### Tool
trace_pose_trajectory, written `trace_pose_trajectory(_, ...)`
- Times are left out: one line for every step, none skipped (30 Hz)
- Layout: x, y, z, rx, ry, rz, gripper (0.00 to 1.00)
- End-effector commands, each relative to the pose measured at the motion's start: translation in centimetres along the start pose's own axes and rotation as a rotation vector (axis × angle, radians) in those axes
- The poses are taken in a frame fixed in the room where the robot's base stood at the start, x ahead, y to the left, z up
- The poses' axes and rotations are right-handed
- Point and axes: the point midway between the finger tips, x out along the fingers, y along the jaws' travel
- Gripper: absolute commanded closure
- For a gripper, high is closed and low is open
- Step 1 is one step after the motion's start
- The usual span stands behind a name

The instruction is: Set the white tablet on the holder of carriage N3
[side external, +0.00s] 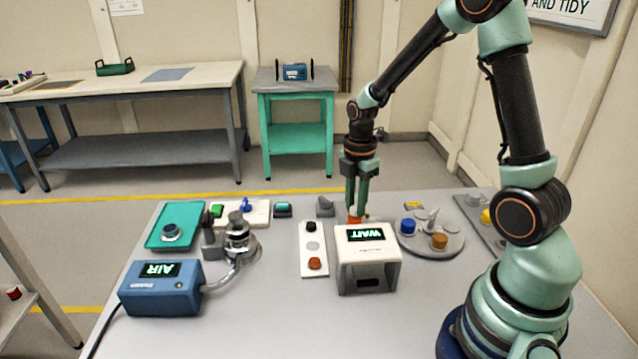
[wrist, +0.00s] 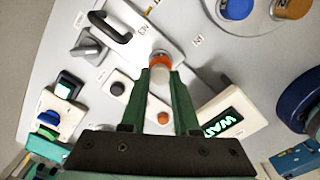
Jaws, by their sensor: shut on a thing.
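My gripper (side external: 356,207) points down behind the white WAIT box. The orange part (side external: 354,216) shows low between the fingertips in the side view. It stands at the end of a white plate with a dark handle (wrist: 110,26). A pale disc (side external: 313,246) lies between a black and an orange one on a white strip; I cannot tell whether it is a tablet or an empty seat. I cannot read which carriage is N3.
The WAIT box (side external: 367,260) stands close in front of my gripper. A round grey plate (side external: 450,246) with blue and orange pieces is to its right. The blue AIR box (side external: 160,290), a teal tray (side external: 156,240) and a small lamp-like device (side external: 238,240) are at left. The front middle is clear.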

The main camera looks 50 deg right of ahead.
Motion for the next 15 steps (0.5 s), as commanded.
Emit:
trace_pose_trajectory(0.08, -0.01, 0.00, 0.000, 0.000, 0.000, 1.00)
trace_pose_trajectory(0.12, 0.00, 0.00, 0.000, 0.000, 0.000, 1.00)
trace_pose_trajectory(0.18, 0.00, 0.00, 0.000, 0.000, 0.000, 1.00)
trace_pose_trajectory(0.22, 0.01, 0.00, 0.000, 0.000, 0.000, 1.00)
trace_pose_trajectory(0.26, 0.01, 0.00, 0.000, 0.000, 0.000, 1.00)
trace_pose_trajectory(0.31, 0.01, 0.00, 0.000, 0.000, 0.000, 1.00)
trace_pose_trajectory(0.35, 0.01, 0.00, 0.000, 0.000, 0.000, 1.00)
trace_pose_trajectory(0.40, 0.01, 0.00, 0.000, 0.000, 0.000, 1.00)
trace_pose_trajectory(0.45, 0.01, 0.00, 0.000, 0.000, 0.000, 1.00)
trace_pose_trajectory(0.50, 0.01, 0.00, 0.000, 0.000, 0.000, 1.00)
trace_pose_trajectory(0.54, 0.00, 0.00, 0.000, 0.000, 0.000, 1.00)
trace_pose_trajectory(0.60, 0.00, 0.00, 0.000, 0.000, 0.000, 1.00)
trace_pose_trajectory(0.64, -0.01, 0.00, 0.000, 0.000, -0.001, 1.00)
trace_pose_trajectory(0.69, -0.01, 0.00, 0.000, 0.000, -0.001, 1.00)
trace_pose_trajectory(0.74, -0.01, 0.00, 0.000, 0.000, -0.001, 1.00)
